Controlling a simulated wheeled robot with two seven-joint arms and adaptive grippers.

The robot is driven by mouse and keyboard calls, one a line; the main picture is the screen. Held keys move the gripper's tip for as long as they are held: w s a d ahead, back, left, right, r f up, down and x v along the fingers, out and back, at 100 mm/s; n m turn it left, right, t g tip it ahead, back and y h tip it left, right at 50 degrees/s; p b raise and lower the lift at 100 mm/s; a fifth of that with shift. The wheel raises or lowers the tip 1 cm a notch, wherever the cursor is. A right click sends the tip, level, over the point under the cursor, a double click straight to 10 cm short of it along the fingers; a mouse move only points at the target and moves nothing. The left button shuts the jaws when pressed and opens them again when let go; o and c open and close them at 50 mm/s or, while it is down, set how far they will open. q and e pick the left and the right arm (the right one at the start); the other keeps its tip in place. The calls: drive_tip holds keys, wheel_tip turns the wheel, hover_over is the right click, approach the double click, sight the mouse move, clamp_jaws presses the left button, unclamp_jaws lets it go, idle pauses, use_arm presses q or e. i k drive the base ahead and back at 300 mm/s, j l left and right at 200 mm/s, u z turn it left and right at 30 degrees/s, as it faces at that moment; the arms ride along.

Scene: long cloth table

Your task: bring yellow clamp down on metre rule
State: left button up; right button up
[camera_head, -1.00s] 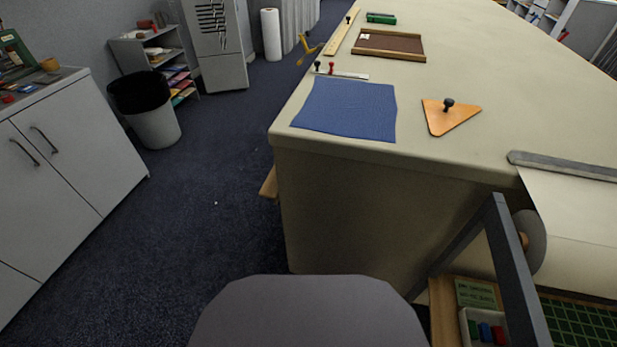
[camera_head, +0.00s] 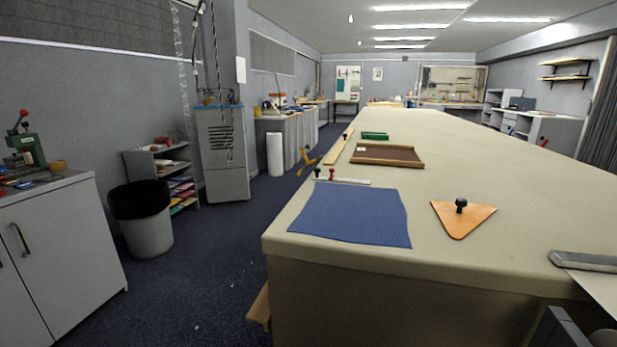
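The yellow clamp (camera_head: 309,162) is at the left edge of the long cloth table (camera_head: 480,150), sticking out past the edge over the floor. The metre rule (camera_head: 338,148) looks like the long pale wooden strip lying along that same left edge, with a small dark knob near its far end. The clamp is beside the rule's near end; whether they touch is too small to tell.
A blue cloth (camera_head: 350,215) lies at the near corner, with a short pale strip with knobs (camera_head: 341,181) behind it. A brown tray (camera_head: 388,154), green box (camera_head: 375,136) and orange triangle (camera_head: 463,217) are on the table. A bin (camera_head: 142,221) stands left; floor beside the table is clear.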

sight(302, 150)
drive_tip(key=i+j, duration=0.15)
drive_tip(key=j, duration=0.25)
drive_tip(key=i+j+u, duration=0.15)
drive_tip(key=j, duration=0.3)
drive_tip(key=i+j, duration=0.25)
drive_tip(key=j, duration=0.15)
drive_tip(key=i+j+u, duration=0.15)
drive_tip(key=j, duration=0.25)
